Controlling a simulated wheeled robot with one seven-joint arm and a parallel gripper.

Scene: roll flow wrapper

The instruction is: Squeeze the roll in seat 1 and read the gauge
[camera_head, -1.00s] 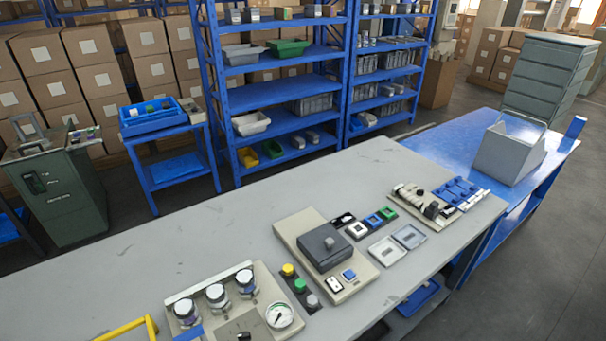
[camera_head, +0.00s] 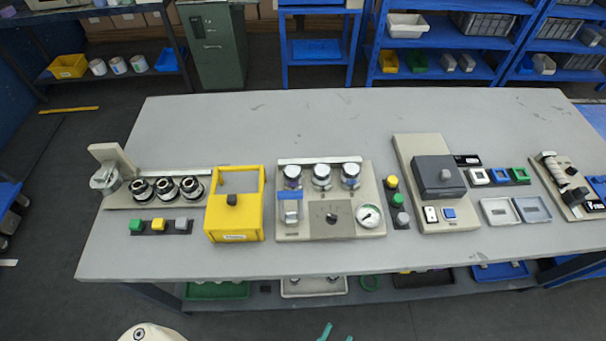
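A beige unit (camera_head: 330,232) on the grey bench holds three upright, silver-topped rolls in a row: a left roll (camera_head: 292,176), a middle roll (camera_head: 321,176) and a right roll (camera_head: 351,176). No seat numbers are readable. A round white gauge (camera_head: 369,216) sits at the unit's front right; its reading is too small to tell. A dark knob (camera_head: 331,217) is on a grey plate beside it. A blue and pale block (camera_head: 291,212) stands in front of the left roll. Two teal fingertips of my gripper (camera_head: 337,335) show at the bottom edge, apart and empty, well short of the bench.
A yellow frame (camera_head: 235,238) stands left of the unit, near three black-and-silver spools (camera_head: 166,188). Coloured buttons (camera_head: 397,202) and a beige box device (camera_head: 437,180) stand on the right. The back of the bench (camera_head: 300,120) is clear. A lower shelf holds trays.

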